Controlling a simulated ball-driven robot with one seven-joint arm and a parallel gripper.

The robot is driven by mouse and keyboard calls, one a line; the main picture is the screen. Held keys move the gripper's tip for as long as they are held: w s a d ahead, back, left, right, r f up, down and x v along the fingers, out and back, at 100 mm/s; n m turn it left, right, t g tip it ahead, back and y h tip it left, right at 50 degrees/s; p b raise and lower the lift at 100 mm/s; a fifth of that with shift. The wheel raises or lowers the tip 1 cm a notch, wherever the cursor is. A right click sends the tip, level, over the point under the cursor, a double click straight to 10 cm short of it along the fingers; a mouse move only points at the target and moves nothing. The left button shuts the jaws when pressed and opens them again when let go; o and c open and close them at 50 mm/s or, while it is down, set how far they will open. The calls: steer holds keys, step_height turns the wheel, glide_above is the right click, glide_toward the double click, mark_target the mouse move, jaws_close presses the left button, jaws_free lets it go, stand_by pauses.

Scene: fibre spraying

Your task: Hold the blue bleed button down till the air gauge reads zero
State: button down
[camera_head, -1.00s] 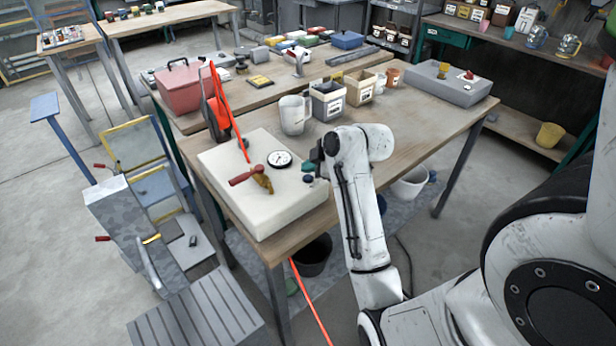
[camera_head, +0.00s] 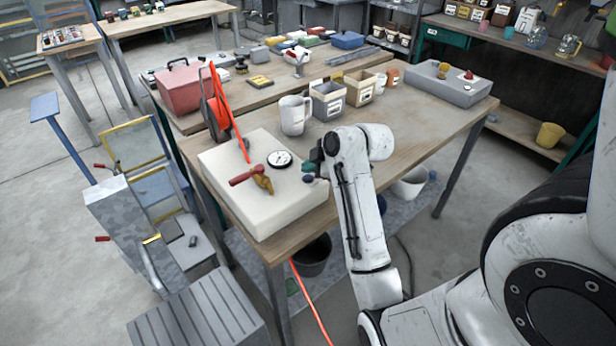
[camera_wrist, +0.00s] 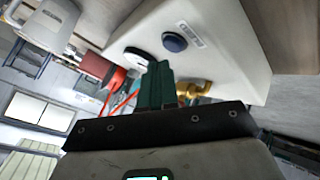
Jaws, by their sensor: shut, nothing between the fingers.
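The white box (camera_head: 235,195) stands on the wooden table and carries a round air gauge (camera_head: 279,158) with a white face and black rim. Its needle is too small to read. The blue bleed button (camera_head: 308,179) sits on the box top near its right edge; it also shows whole in the wrist view (camera_wrist: 174,42). My gripper (camera_head: 311,167) is over that edge, close to the button. In the wrist view its teal fingers (camera_wrist: 159,70) are together and empty. Their tips appear between the gauge (camera_wrist: 130,57) and the button, with a gap to the button.
A red-handled valve (camera_head: 246,176) with a brass fitting (camera_head: 263,183) and an orange hose (camera_head: 230,105) are on the box's left. A white jug (camera_head: 293,115) and labelled bins (camera_head: 328,101) stand behind. The table right of my arm is largely clear.

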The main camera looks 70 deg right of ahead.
mark_target(310, 179)
stand_by(0.4)
steer(key=shift+f, duration=0.4)
steer(key=shift+f, duration=0.45)
stand_by(0.6)
stand_by(1.8)
steer(key=shift+r+p, duration=0.7)
steer(key=shift+r, duration=0.2)
step_height(310, 179, up, 5)
steer(key=p, duration=0.5)
stand_by(0.4)
